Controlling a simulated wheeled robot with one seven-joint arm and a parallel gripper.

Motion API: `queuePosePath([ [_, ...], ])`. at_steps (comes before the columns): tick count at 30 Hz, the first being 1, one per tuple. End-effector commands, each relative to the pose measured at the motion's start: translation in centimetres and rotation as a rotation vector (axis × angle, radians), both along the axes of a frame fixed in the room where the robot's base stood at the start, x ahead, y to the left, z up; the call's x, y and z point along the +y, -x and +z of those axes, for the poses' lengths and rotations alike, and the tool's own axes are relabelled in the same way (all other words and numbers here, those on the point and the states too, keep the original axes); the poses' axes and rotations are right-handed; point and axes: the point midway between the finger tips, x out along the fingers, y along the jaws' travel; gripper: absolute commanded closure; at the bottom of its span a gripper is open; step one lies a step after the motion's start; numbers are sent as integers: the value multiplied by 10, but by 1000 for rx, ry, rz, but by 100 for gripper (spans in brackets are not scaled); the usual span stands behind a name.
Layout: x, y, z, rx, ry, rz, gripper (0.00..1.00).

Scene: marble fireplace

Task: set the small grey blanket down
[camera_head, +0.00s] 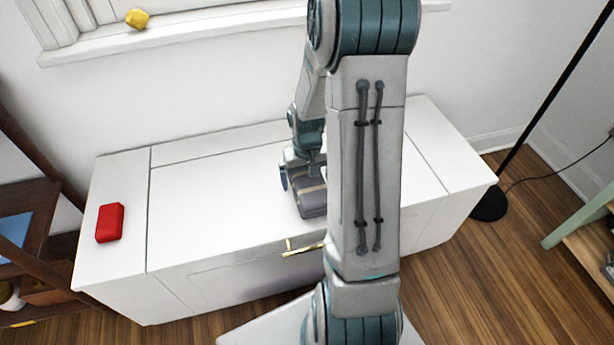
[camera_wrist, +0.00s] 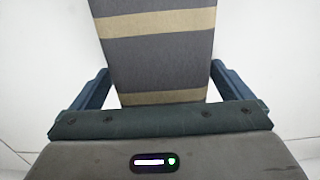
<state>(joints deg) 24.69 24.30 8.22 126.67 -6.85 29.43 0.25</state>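The small grey blanket (camera_head: 311,203) is a folded bundle with tan bands, low over the middle of the white cabinet top near its front edge. I cannot tell if it touches the top. In the wrist view the blanket (camera_wrist: 160,55) fills the space between my two blue fingers. My gripper (camera_head: 302,178) points down at it, and the fingertips appear to press against both its sides. My gripper also shows in the wrist view (camera_wrist: 160,75). My arm hides part of the cabinet behind and right of the blanket.
The white cabinet (camera_head: 205,205) has bare room left of the blanket. A red box (camera_head: 110,223) lies on its left end. A yellow object (camera_head: 137,19) sits on the window sill. A black lamp stand (camera_head: 489,203) stands on the floor at the right.

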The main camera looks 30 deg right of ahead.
Motion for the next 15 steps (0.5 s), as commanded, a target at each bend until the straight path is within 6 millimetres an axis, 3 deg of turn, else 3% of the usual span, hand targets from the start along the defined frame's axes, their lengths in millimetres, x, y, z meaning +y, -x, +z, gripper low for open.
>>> queuePosePath([
  [8,0,0,8,-2,0,0,1],
  [15,-1,-1,56,-5,2,0,1],
])
